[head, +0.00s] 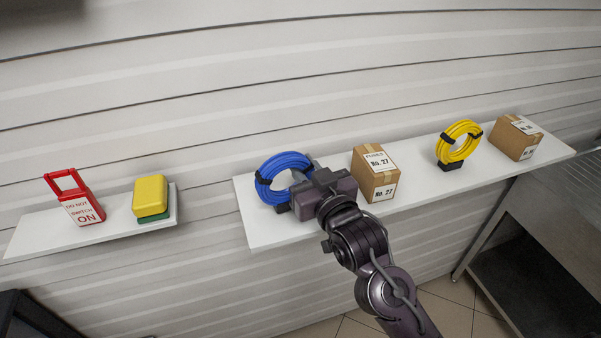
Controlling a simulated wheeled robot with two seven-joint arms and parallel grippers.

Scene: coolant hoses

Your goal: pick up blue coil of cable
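The blue coil of cable (268,181) stands upright on a small black holder at the left part of the long white shelf (262,229). Dark ties bind it. My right gripper (300,177) is at the coil's right side, its fingers pointing left toward it. The gripper's body covers part of the coil's right edge. The fingertips are mostly hidden, so I cannot tell whether they are around the coil or closed on it. My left gripper is not in view.
A cardboard box (377,177) stands close to the right of my gripper. Farther right are a yellow coil (457,141) and another box (515,138). A shorter left shelf (45,232) holds a red lockout sign (83,209) and a yellow-green block (150,197). A ribbed wall is behind.

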